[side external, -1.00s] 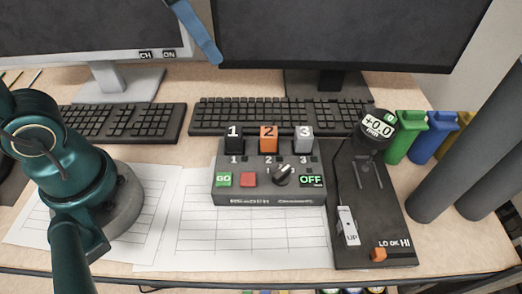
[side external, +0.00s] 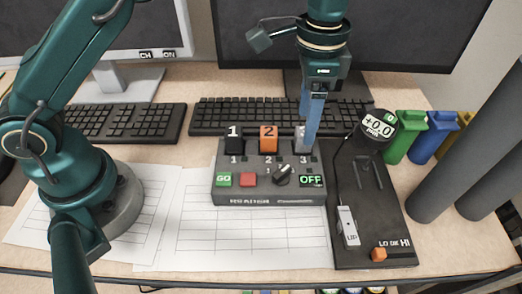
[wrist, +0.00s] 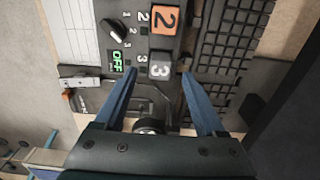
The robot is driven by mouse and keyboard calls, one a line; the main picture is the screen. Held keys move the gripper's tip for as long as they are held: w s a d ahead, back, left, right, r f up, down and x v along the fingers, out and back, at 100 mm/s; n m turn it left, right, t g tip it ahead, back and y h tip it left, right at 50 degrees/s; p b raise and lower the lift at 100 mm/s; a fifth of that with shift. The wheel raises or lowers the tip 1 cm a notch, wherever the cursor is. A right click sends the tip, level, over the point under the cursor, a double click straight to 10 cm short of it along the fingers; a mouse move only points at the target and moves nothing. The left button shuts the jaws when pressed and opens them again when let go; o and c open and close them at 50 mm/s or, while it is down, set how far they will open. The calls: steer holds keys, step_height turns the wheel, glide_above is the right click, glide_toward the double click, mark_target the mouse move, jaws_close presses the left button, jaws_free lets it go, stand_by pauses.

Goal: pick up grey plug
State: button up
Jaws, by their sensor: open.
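The grey plug (side external: 299,141), marked 3, stands upright in the right-hand slot of the dark reader box (side external: 268,198). It also shows in the wrist view (wrist: 160,67), lying between my two fingertips with a gap on each side. My gripper (side external: 308,132) points down over the right end of the box with its blue fingers open. In the side view the near finger partly covers the plug. No contact between fingers and plug is visible; the exact height of the fingertips is hard to tell.
An orange plug (side external: 268,138) and a black plug (side external: 234,139) stand left of the grey one. A dark gauge board (side external: 375,225) with a round dial (side external: 378,127) stands close on the right. A keyboard (side external: 235,115) and monitor (side external: 400,35) are behind.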

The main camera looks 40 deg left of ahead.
steer(key=shift+f, duration=2.25)
jaws_close()
